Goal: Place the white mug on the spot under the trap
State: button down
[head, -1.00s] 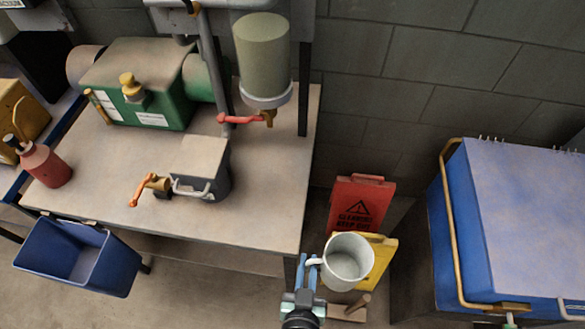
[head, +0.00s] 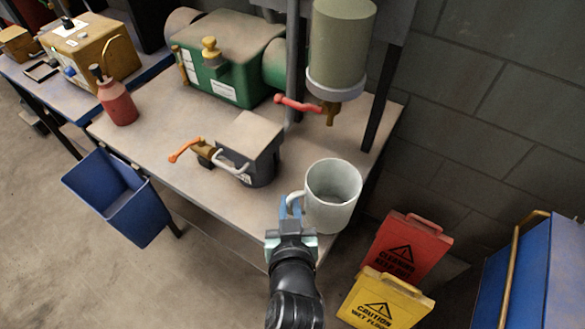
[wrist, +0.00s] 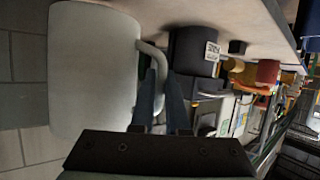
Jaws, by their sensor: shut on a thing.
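The white mug (head: 330,207) is upright and looks empty inside. My gripper (head: 290,208) is shut on its handle, at the mug's left side. In the wrist view the mug (wrist: 92,70) fills the left, and its handle runs between my fingers (wrist: 162,95). In the head view the mug overlaps the bench's front right corner; its height above the bench is unclear. A cloudy cylinder (head: 340,45) with a brass outlet and red lever, likely the trap, hangs above the bench (head: 185,160), farther back. No marked spot shows beneath it; the mug may hide part of that area.
A dark pot (head: 248,148) with an orange-handled valve (head: 190,148) stands left of the mug. A green machine (head: 225,55) is behind it. A dark post (head: 382,95) rises at the bench's right. Red (head: 408,245) and yellow (head: 385,298) signs stand on the floor at right.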

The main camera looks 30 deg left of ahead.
jog(key=shift+r+x, duration=0.2)
jog(key=shift+x, duration=2.6)
jog(key=shift+r+x, duration=0.2)
jog(key=shift+x, duration=2.6)
jog(key=shift+w, duration=0.15)
jog(key=shift+f, duration=0.2)
jog(key=c, duration=0.9)
grip_release()
